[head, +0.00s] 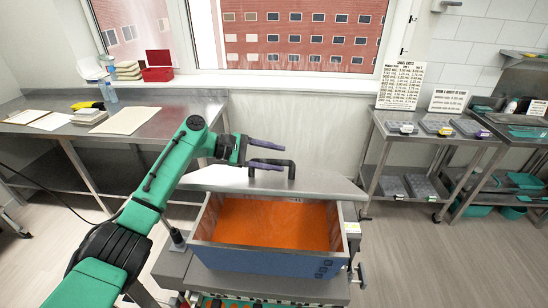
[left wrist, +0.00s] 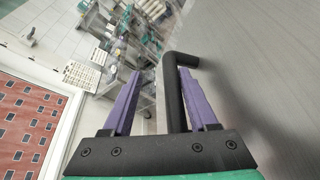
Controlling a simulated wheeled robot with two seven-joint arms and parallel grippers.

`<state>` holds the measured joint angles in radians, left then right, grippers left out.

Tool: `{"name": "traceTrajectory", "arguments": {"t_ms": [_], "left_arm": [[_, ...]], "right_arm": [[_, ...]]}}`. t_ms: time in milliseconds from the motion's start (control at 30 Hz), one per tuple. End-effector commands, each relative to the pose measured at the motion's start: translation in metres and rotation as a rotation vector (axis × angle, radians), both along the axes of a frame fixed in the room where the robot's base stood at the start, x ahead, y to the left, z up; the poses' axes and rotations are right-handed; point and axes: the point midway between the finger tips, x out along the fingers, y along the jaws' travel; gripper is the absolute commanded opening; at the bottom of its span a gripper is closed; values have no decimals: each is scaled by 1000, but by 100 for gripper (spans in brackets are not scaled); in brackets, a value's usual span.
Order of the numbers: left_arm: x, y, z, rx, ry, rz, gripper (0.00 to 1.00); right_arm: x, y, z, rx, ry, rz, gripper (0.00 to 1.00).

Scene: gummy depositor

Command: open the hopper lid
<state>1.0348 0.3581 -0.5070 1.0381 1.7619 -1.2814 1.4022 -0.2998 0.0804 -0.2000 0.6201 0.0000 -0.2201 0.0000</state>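The hopper (head: 265,259) is a blue-grey box in the head view, with orange contents (head: 270,222) showing through its open top. Its grey metal lid (head: 320,185) lies at the box's back edge, clear of most of the opening. A black bar handle (head: 291,170) stands on the lid; it also shows in the left wrist view (left wrist: 174,95). My left gripper (head: 284,155) has its purple fingers spread at the handle. In the left wrist view, the handle is between the fingers (left wrist: 160,74), close to the right one, and not clamped. My right gripper is not in view.
A steel table (head: 150,127) with papers and a bottle (head: 108,90) stands at the left. A rack (head: 425,140) with trays and signs stands at the right. A window is behind the hopper. Floor is free on both sides of the hopper.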

Motion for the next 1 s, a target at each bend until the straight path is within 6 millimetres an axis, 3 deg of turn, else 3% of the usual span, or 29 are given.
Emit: {"name": "traceTrajectory", "arguments": {"t_ms": [300, 433, 567, 800, 1000], "left_arm": [[1, 0, 2, -3, -3, 1, 53], [-1, 10, 3, -4, -4, 3, 53], [-7, 38, 8, -2, -5, 5, 53], [-22, 104, 30, -1, -5, 5, 53], [-30, 133, 43, -1, 0, 1, 53]], "right_arm": [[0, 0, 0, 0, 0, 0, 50], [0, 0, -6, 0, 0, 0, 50], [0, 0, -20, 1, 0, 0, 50], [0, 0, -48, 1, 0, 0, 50], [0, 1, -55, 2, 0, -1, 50]]}}
